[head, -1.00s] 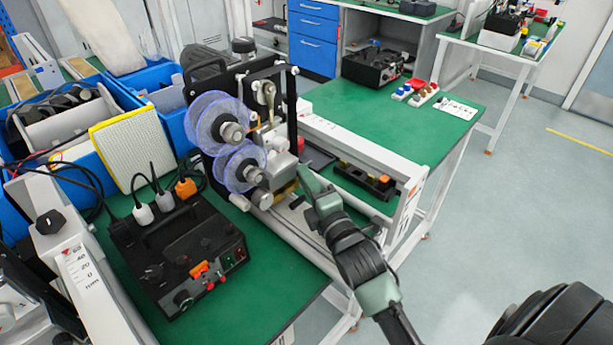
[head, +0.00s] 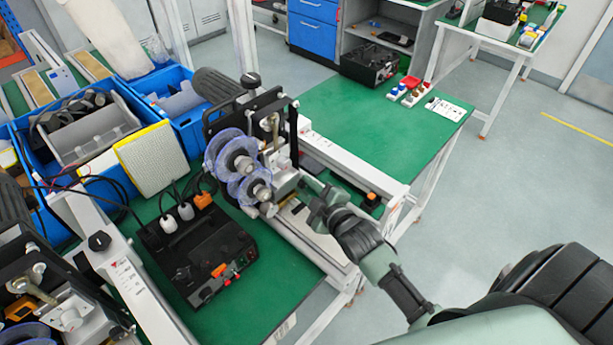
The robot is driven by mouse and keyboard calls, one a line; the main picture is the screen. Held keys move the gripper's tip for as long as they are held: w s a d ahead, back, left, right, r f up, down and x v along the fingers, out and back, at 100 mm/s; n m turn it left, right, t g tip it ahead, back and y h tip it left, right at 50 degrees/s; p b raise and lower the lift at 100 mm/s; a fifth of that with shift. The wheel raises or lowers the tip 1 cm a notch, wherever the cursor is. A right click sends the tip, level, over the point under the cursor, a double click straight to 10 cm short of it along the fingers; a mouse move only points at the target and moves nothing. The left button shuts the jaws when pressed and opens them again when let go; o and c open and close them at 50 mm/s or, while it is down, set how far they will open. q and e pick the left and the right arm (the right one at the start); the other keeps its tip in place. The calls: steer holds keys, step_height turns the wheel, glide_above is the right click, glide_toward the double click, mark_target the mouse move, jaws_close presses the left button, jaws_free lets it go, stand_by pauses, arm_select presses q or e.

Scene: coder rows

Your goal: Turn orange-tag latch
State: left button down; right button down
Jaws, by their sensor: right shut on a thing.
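The coder (head: 279,105) stands at the middle of the near bench, with two clear blue-tinted reels (head: 223,150) on its front. My right gripper (head: 307,191) reaches in from the lower right to the metal block (head: 284,181) below and right of the reels. It is shut on a small part at that block, which I take to be the latch. The fingers and the block hide most of this part, and no orange tag shows clearly on it. I cannot tell how far the latch is turned. My left gripper is out of view.
A black control box (head: 205,250) with orange switches sits in front of the coder on the green bench. Blue bins (head: 185,125) stand behind and left. Another coder (head: 60,310) shows at lower left. White rails (head: 355,170) run beside my right gripper.

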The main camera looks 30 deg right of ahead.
steer(key=m+p, duration=0.1)
steer(key=m+g+y+p, duration=0.1)
steer(key=shift+d+r+m+p, duration=0.2)
steer(key=shift+m+p, duration=0.1)
steer(key=shift+p, duration=0.1)
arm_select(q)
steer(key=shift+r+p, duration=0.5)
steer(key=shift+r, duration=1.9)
arm_select(e)
steer(key=shift+f+m+g+y, duration=0.1)
steer(key=shift+m+g+y, duration=0.3)
steer(key=shift+m+y, duration=0.5)
steer(key=shift+m, duration=0.3)
steer(key=c, duration=1.3)
jaws_free()
steer(key=shift+o, duration=0.2)
arm_select(q)
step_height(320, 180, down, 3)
steer(key=b, duration=0.2)
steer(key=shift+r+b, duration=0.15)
steer(key=shift+b, duration=0.2)
arm_select(e)
step_height(320, 180, up, 20)
